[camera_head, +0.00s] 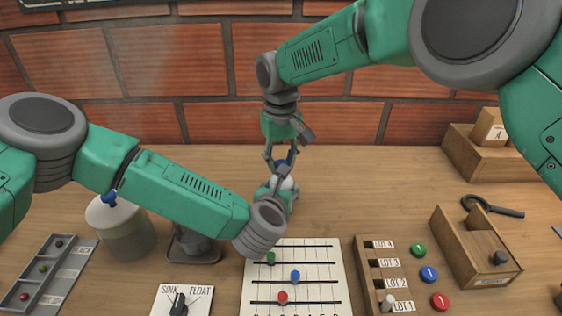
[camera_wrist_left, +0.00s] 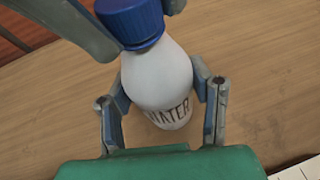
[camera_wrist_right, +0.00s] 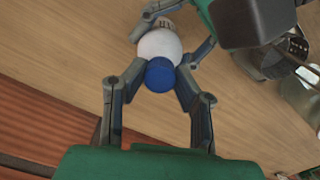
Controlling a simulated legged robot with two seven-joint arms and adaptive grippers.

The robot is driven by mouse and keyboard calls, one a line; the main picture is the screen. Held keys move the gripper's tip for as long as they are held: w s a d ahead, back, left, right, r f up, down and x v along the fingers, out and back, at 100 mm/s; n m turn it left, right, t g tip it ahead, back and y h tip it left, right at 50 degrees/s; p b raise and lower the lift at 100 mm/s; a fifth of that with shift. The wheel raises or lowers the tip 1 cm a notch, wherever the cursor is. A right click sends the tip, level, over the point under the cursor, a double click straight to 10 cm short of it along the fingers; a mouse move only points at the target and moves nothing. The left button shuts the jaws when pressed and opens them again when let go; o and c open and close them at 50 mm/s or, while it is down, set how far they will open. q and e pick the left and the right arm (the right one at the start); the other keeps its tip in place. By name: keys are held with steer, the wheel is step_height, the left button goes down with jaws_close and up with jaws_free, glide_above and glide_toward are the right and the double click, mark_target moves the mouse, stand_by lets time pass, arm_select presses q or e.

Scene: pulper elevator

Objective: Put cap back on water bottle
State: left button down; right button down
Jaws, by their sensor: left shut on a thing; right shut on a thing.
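A white water bottle (camera_wrist_left: 158,80) with dark lettering stands between the fingers of my left gripper (camera_wrist_left: 163,105), which is shut on its body. The blue cap (camera_wrist_left: 132,22) is at the bottle's mouth, and my right gripper (camera_wrist_right: 155,82) is shut on it from above. In the right wrist view the cap (camera_wrist_right: 160,74) covers the bottle's top. I cannot tell whether it is threaded on. In the head view both grippers meet near the middle of the table; the left gripper (camera_head: 277,190) hides most of the bottle, and the cap (camera_head: 283,164) shows as a small blue patch.
A slider board (camera_head: 330,255) lies in front of the grippers. A wooden lot rack (camera_head: 370,270) and a wooden box (camera_head: 450,235) stand to the right. A lidded jar (camera_head: 125,235) and a sorting tray (camera_head: 70,258) are at the left. A brick wall closes the back.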

arm_select(q)
steer(key=shift+s+d, duration=0.15)
steer(key=shift+d, duration=0.1)
arm_select(e)
steer(key=c, duration=1.2)
jaws_free()
steer(key=shift+w, duration=0.1)
arm_select(q)
steer(key=shift+a, duration=0.1)
arm_select(e)
steer(key=shift+r, duration=0.1)
arm_select(q)
steer(key=c, duration=0.7)
jaws_free()
arm_select(e)
step_height(320, 180, up, 12)
arm_select(q)
steer(key=shift+a, duration=0.1)
steer(key=v, duration=1.1)
steer(key=shift+s+a+r, duration=0.1)
steer(key=shift+s, duration=0.2)
